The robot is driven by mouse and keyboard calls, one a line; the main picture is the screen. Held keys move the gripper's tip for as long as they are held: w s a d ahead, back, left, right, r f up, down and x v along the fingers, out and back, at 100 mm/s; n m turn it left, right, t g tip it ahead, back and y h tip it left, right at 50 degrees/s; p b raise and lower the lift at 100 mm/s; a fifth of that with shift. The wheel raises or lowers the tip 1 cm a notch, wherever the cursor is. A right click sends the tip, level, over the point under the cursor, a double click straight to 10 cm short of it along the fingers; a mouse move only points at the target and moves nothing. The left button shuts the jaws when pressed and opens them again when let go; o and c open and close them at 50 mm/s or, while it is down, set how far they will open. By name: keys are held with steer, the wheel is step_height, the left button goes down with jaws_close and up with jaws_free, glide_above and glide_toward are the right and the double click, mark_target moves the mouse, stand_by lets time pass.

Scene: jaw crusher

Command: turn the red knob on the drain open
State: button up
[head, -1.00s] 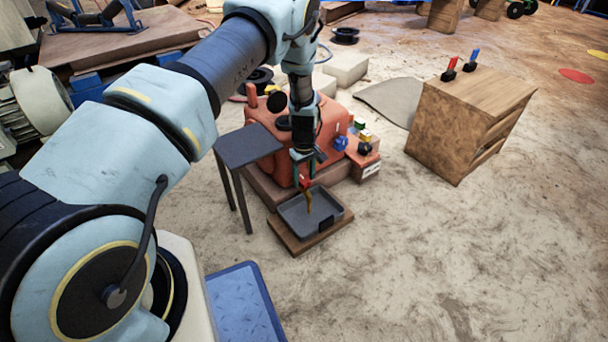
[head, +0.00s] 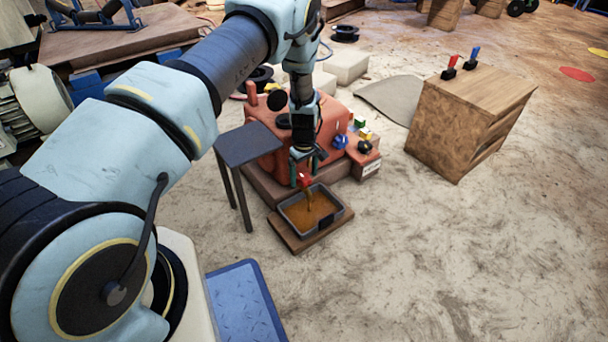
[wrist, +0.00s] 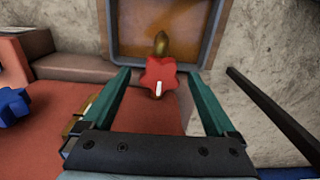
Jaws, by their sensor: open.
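The red knob (wrist: 159,75) is star-shaped with a white mark pointing toward the bottom of the wrist view. It sits on the drain (wrist: 161,43), a brass-coloured spout on the orange housing (wrist: 150,112). In the head view the knob (head: 304,180) shows just below my gripper (head: 302,168). My gripper is open, with a green finger on each side of the knob (wrist: 160,92) and a visible gap on both sides. Brown liquid runs from the drain into the grey tray (head: 345,216), which holds a brown pool. The tray's rim also shows in the wrist view (wrist: 108,30).
A small dark table (head: 247,146) stands close left of my gripper. A blue knob (head: 340,142) and other coloured parts are on the housing's right side. A wooden cabinet (head: 440,130) stands further right.

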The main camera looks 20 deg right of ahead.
mark_target(304, 177)
step_height(304, 177, up, 11)
steer(key=p, duration=0.3)
steer(key=shift+f, duration=0.1)
stand_by(0.6)
